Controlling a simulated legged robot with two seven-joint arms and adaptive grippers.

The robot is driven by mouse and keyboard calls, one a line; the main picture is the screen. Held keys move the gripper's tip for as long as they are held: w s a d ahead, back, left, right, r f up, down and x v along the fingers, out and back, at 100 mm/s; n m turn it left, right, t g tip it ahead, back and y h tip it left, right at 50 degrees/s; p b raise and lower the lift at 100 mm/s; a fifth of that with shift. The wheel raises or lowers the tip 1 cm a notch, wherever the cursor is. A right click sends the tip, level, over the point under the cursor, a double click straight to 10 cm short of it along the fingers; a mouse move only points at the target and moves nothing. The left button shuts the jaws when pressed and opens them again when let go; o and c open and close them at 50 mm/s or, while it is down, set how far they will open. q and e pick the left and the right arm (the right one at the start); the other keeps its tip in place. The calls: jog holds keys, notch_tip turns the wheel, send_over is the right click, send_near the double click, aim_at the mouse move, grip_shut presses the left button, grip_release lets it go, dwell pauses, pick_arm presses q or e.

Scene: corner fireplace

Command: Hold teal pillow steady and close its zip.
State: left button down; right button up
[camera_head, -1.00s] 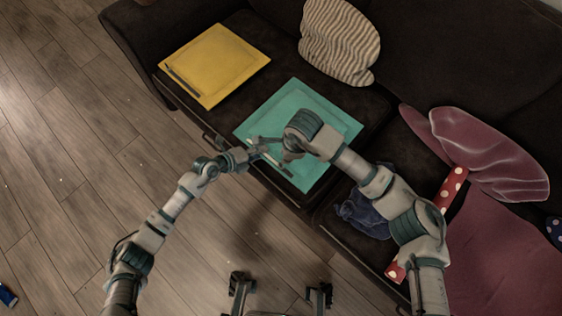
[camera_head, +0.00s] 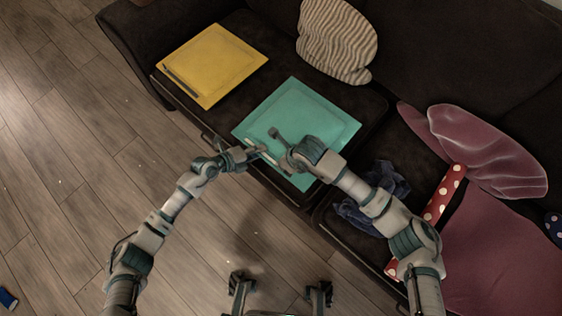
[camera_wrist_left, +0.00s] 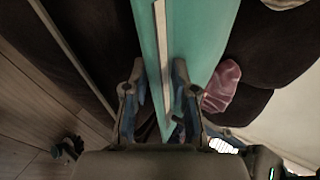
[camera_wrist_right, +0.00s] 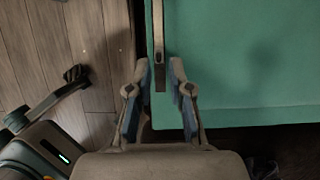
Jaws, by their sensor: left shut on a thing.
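The teal pillow (camera_head: 303,112) lies flat on the sofa seat, its front edge towards me. It also fills much of the right wrist view (camera_wrist_right: 240,60). A pale zip strip (camera_wrist_left: 162,45) runs along that edge. In the right wrist view, the zip strip (camera_wrist_right: 158,45) ends in a dark part between my right fingertips. My left gripper (camera_head: 256,151) is shut on the pillow's front edge, seen between its fingers in the left wrist view (camera_wrist_left: 158,72). My right gripper (camera_head: 279,146) is over the pillow, its fingers apart around the strip's end without visible contact.
A yellow pillow (camera_head: 212,62) lies to the left on the dark sofa, and a striped cushion (camera_head: 337,42) is behind. Blue crumpled cloth (camera_head: 352,215), a red dotted item (camera_head: 446,192) and a mauve cushion (camera_head: 485,150) lie right. Wooden floor (camera_head: 80,150) is open at left.

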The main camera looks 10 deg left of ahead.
aim_at(269, 157)
jog(key=shift+x, duration=1.85)
grip_shut()
jog(key=shift+w+a, duration=0.6)
jog(key=shift+a, duration=0.2)
jog(key=shift+w+a, duration=0.65)
jog(key=shift+a, duration=0.15)
grip_release()
jog(key=shift+r, duration=0.1)
jog(key=v, duration=1.2)
jog(key=shift+d, duration=0.1)
